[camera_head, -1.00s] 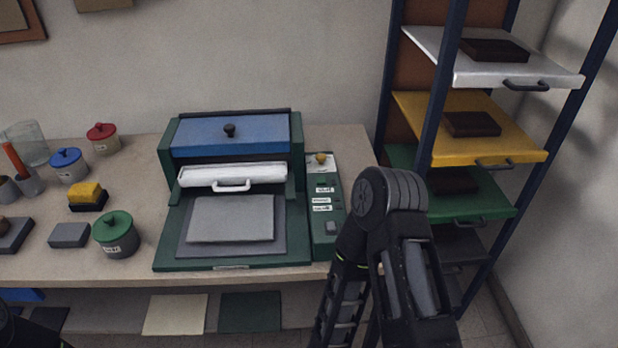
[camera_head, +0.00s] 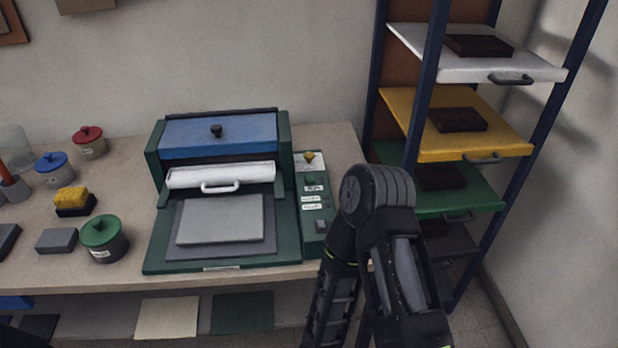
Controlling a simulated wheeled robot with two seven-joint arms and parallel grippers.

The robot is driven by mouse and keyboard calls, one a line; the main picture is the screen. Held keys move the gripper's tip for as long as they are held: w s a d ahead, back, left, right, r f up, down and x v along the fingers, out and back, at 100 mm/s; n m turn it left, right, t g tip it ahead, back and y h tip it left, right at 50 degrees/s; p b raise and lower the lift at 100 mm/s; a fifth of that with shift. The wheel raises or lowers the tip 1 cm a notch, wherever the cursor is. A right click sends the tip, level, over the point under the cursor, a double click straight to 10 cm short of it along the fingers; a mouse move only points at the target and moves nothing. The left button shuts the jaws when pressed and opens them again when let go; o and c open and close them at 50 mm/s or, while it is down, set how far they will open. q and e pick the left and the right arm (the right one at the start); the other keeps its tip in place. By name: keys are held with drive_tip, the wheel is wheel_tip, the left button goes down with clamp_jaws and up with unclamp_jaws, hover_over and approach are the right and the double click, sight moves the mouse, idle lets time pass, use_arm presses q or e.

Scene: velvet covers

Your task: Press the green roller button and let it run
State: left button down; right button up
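The press machine (camera_head: 292,240) is a green-framed unit on the table with a blue top cover and a white roller with a handle (camera_head: 221,176) across its front. A narrow green control panel (camera_head: 314,240) runs along its right side. A small green button (camera_head: 310,180) sits on it below a yellow knob (camera_head: 309,157), with white labels beneath and a grey button (camera_head: 321,226) near the front. The labels are too small to read. My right arm's bent joint stands just right of the panel. Neither of my grippers shows.
A rack (camera_head: 433,60) with white, yellow and green pull-out shelves stands at the right, close to my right arm. The table between is clear.

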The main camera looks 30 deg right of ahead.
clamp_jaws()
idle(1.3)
